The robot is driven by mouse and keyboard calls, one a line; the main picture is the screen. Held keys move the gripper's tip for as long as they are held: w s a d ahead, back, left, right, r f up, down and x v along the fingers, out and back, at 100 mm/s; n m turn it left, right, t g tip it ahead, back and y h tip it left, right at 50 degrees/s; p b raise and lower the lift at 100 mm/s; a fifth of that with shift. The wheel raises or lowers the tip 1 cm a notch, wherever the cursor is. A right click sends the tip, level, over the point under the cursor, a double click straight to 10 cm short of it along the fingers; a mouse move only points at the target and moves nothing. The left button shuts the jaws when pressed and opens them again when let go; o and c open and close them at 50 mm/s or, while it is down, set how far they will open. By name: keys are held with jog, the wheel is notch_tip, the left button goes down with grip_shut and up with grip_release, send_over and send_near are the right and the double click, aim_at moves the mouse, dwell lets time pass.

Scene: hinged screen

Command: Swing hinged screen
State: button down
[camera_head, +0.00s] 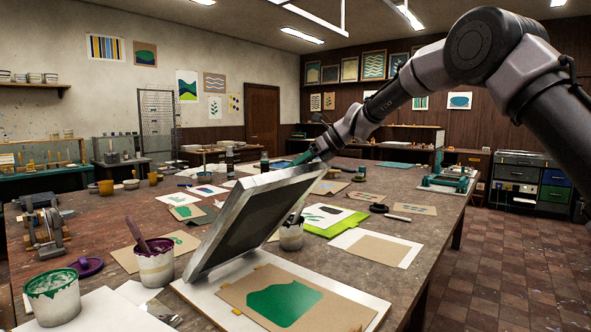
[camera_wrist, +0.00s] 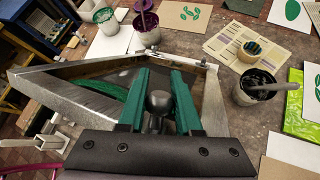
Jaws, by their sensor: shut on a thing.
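The hinged screen (camera_head: 255,212) is a silver metal frame with dark mesh, tilted up steeply over its white base board (camera_head: 370,300). On the board lies a brown sheet with a green print (camera_head: 284,302). My gripper (camera_head: 304,158) is at the screen's raised top edge. In the wrist view, the green fingers of my gripper (camera_wrist: 159,88) are closed around a dark round knob (camera_wrist: 158,102) at the screen's edge. The frame (camera_wrist: 213,105) spreads away beyond the fingers toward the hinge clamps (camera_wrist: 148,54). The grip's contact points are partly hidden.
A green paint bucket (camera_head: 53,296) and a pot with a purple handle (camera_head: 155,262) stand left of the screen. A dark ink pot (camera_head: 291,235) stands close behind its right side. Prints and a green sheet (camera_head: 325,222) lie to the right. The space above is clear.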

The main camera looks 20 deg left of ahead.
jog(key=c, duration=0.6)
grip_release()
jog(key=shift+a, duration=0.1)
jog(key=v, duration=1)
jog(key=shift+d+r, duration=0.15)
jog(key=shift+d, duration=0.2)
